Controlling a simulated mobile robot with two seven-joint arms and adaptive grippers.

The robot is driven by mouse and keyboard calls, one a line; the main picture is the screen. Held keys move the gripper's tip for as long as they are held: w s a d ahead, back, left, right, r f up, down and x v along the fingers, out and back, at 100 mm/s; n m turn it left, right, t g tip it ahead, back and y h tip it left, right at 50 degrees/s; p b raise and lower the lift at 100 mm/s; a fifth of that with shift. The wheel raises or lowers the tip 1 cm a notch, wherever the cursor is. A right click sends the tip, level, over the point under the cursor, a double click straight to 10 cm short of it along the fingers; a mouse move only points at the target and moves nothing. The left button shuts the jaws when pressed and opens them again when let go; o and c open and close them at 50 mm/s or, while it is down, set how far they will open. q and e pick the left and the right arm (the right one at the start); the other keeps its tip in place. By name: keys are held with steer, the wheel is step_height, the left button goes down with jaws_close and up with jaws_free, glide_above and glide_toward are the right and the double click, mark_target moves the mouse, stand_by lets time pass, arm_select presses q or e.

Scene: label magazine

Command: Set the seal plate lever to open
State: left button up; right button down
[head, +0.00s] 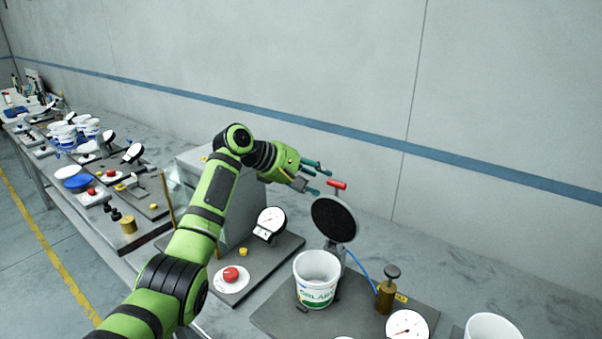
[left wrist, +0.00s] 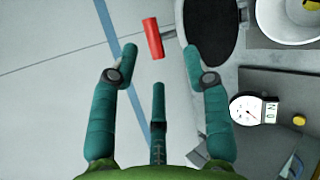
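The seal plate lever is a red handle (head: 337,185) on a short grey stem, at the top of the round dark seal plate (head: 333,219). My left gripper (head: 321,181) is open and empty, its teal fingers pointing at the red handle from the left. In the left wrist view the red handle (left wrist: 153,38) lies ahead of the open fingers (left wrist: 159,58), roughly between their tips. I cannot tell whether any finger touches it. The seal plate (left wrist: 211,28) is to the right of the handle there. My right gripper is not in view.
A white printed bucket (head: 317,280) stands below the seal plate. A brass part with a dark knob (head: 386,290) and a gauge (head: 407,326) are to its right. A dial (head: 270,222) and red button (head: 231,275) are to the left.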

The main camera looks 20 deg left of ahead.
arm_select(q)
steer(key=shift+v, duration=1.95)
steer(key=shift+d+f, duration=0.1)
